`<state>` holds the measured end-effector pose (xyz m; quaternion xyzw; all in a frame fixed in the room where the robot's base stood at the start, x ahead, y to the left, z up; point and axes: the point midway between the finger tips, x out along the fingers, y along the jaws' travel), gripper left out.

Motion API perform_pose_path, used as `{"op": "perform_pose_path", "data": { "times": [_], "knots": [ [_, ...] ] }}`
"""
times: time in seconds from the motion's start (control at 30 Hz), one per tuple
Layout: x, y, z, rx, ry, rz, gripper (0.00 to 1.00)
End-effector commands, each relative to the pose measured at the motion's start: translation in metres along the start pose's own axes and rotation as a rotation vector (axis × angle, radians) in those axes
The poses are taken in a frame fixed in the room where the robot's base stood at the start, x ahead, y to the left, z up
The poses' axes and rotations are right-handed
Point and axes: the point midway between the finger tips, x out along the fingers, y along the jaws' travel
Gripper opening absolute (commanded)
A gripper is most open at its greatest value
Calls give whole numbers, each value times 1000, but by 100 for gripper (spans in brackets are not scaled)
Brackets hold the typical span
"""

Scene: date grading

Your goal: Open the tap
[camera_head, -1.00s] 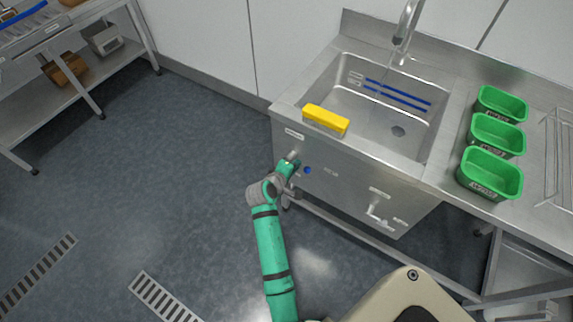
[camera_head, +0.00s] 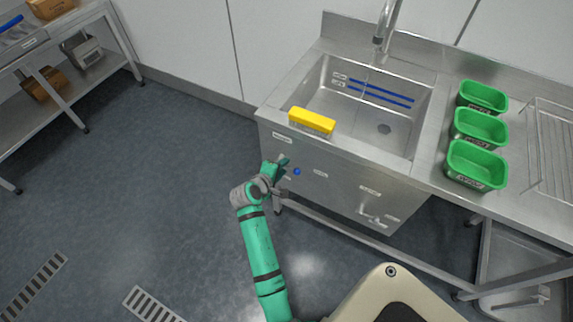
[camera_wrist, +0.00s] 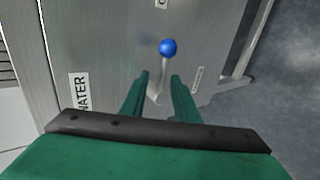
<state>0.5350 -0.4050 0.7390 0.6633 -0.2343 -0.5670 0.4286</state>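The tap's lever shows in the wrist view as a pale stem ending in a blue ball (camera_wrist: 168,47), on the grey front panel beside a "WATER" label (camera_wrist: 79,92). The blue ball (camera_head: 297,171) also shows in the head view, below the sink's left front corner. My gripper (camera_wrist: 160,84) is open, its two green fingers apart with the lower stem showing between them in the picture. The ball lies beyond the fingertips. I cannot tell whether a finger touches the stem. In the head view my gripper (camera_head: 281,164) is close to the panel, just left of the ball.
The steel sink (camera_head: 331,103) has a tall spout (camera_head: 387,22). Several green tubs stand right of the basin, including a front one (camera_head: 477,166). A pipe fitting (camera_head: 375,216) sits lower right on the panel.

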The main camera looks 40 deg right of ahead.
Motion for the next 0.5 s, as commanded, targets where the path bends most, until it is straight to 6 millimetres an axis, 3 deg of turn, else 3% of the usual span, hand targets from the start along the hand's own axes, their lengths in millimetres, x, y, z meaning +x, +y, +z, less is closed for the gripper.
{"op": "perform_pose_path", "data": {
  "times": [0.27, 0.5],
  "knots": [
    [-4, -2, 2, -1, -5, -3, 28],
    [-41, -2, -1, -2, 1, -2, 28]
  ]
}}
